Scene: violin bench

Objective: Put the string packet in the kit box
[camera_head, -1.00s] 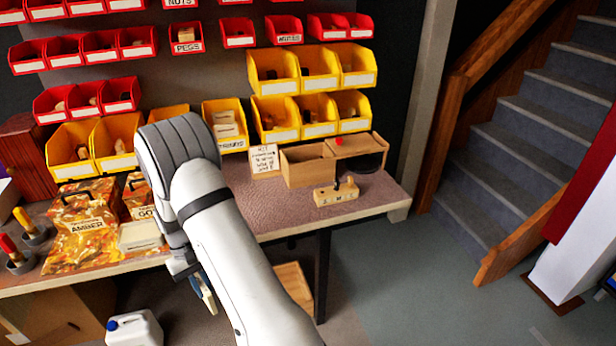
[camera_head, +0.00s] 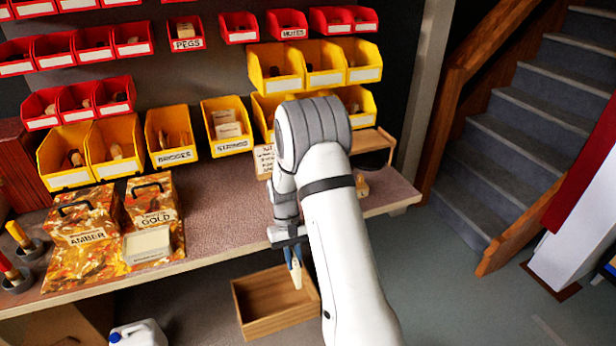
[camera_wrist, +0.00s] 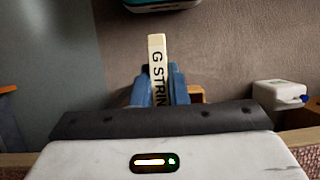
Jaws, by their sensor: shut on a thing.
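My gripper (camera_head: 293,262) is shut on the string packet and hangs just off the bench's front edge, over the floor. The packet (camera_head: 297,278) is a slim pale strip below the blue fingers. In the wrist view the packet (camera_wrist: 157,62) is cream with black letters reading "G STRIN"; its lower part is hidden between the fingers (camera_wrist: 158,90). A handwritten card (camera_head: 264,162) stands to the left of my arm.
An open wooden crate (camera_head: 252,322) is on the floor below my gripper. A white jug (camera_head: 140,335) with a blue cap stands left of it. Yellow bins (camera_head: 175,158) line the bench's back; labelled cases (camera_head: 82,240) stand left. The bench's middle (camera_head: 222,205) is clear.

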